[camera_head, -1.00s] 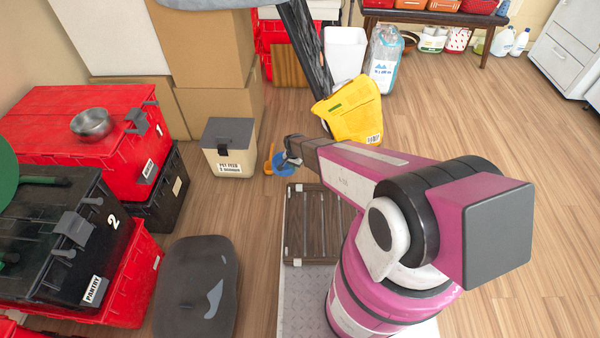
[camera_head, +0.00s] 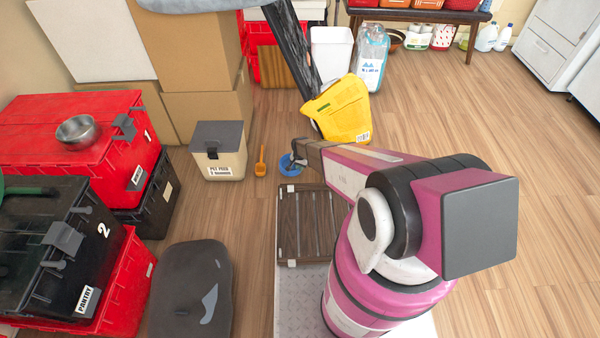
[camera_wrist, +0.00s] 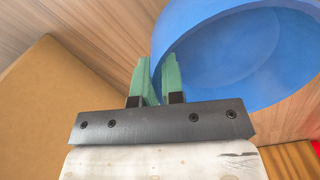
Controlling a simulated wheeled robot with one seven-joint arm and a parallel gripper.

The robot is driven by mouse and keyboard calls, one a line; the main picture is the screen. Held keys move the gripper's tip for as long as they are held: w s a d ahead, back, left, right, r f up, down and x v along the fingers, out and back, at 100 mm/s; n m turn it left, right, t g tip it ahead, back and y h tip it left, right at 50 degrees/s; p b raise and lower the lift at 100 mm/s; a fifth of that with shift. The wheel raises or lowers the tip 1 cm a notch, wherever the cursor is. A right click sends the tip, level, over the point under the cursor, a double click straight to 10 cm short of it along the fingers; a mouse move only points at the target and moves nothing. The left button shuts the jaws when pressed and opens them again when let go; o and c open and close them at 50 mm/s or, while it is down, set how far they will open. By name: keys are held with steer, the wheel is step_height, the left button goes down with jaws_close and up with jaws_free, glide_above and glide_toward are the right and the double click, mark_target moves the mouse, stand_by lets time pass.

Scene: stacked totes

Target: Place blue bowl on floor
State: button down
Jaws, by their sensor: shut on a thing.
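The blue bowl (camera_wrist: 235,60) fills the upper right of the wrist view, its hollow side facing the camera. My gripper (camera_wrist: 158,70) has its green fingers close together at the bowl's left rim and is shut on that rim. In the head view the bowl (camera_head: 287,165) shows as a small blue patch at the end of my arm, partly covered by my gripper (camera_head: 294,160). Wood floor shows behind the bowl; I cannot tell whether the bowl touches it.
An orange scoop (camera_head: 260,161) and a pet feed bin (camera_head: 219,150) stand left of the bowl. A yellow bag (camera_head: 340,108) is just behind it. A brown slatted rack (camera_head: 304,224) lies in front. Open floor (camera_head: 480,115) spreads to the right.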

steer(key=shift+f, duration=1.85)
steer(key=shift+f, duration=0.15)
steer(key=c, duration=1.2)
jaws_free()
steer(key=shift+c, duration=0.2)
step_height(320, 180, up, 12)
steer(key=shift+r, duration=0.1)
steer(key=s+d+r+n, duration=0.1)
steer(key=s+d+r, duration=0.4)
steer(key=r, duration=0.8)
steer(key=s+d+r+n, duration=0.2)
steer(key=s+d+r, duration=0.3)
steer(key=s+r, duration=0.5)
steer(key=s+d+r+n, duration=0.2)
steer(key=s+d+r, duration=0.3)
steer(key=r, duration=1.3)
steer(key=s, duration=0.2)
steer(key=shift+s+d+r, duration=0.2)
steer(key=shift+s+d, duration=0.1)
steer(key=shift+s, duration=0.1)
